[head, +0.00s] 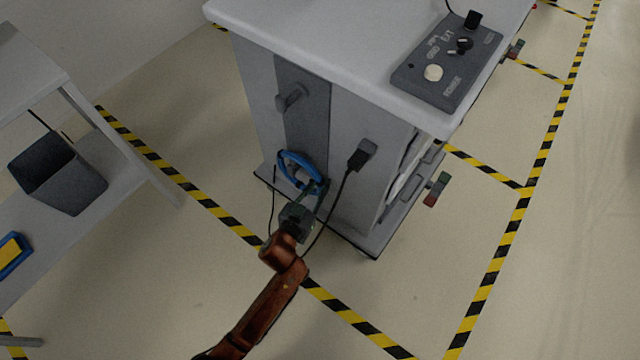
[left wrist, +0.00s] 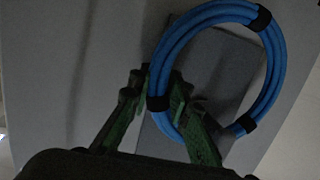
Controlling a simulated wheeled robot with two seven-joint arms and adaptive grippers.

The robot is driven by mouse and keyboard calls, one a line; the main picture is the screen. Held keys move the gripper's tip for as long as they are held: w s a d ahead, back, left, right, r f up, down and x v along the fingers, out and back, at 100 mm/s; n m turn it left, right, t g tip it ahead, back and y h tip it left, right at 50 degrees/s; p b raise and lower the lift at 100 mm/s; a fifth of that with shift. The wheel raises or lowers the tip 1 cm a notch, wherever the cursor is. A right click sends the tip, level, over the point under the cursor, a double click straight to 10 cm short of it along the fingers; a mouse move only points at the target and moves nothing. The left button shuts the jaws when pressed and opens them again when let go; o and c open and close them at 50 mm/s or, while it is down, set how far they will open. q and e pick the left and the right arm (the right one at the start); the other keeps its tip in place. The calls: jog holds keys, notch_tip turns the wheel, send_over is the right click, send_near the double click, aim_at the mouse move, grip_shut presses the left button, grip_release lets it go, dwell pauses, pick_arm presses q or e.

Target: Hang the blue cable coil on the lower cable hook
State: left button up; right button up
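The blue cable coil (head: 287,160) is upright in front of the dark vertical strip (head: 304,125) on the cart's end panel. In the left wrist view the coil (left wrist: 274,72) is a ring with black bands. My left gripper (head: 316,188) is at the coil's lower edge; its green fingers (left wrist: 160,88) close on the coil's near side. A grey peg-like hook (head: 291,97) sticks out of the strip above the coil. The lower hook is not clearly visible; the coil and gripper cover that area. I cannot tell whether the coil touches a hook. My right gripper is not in view.
The cart (head: 330,45) carries a dark control box (head: 447,62) on top. A black plug (head: 361,155) with a hanging cable is right of the strip. A table (head: 125,150) with a dark bin (head: 58,172) stands at left. Striped tape (head: 190,190) marks the open floor.

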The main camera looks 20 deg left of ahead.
pick_arm(q)
jog(key=o, duration=0.5)
jog(key=shift+s, duration=0.1)
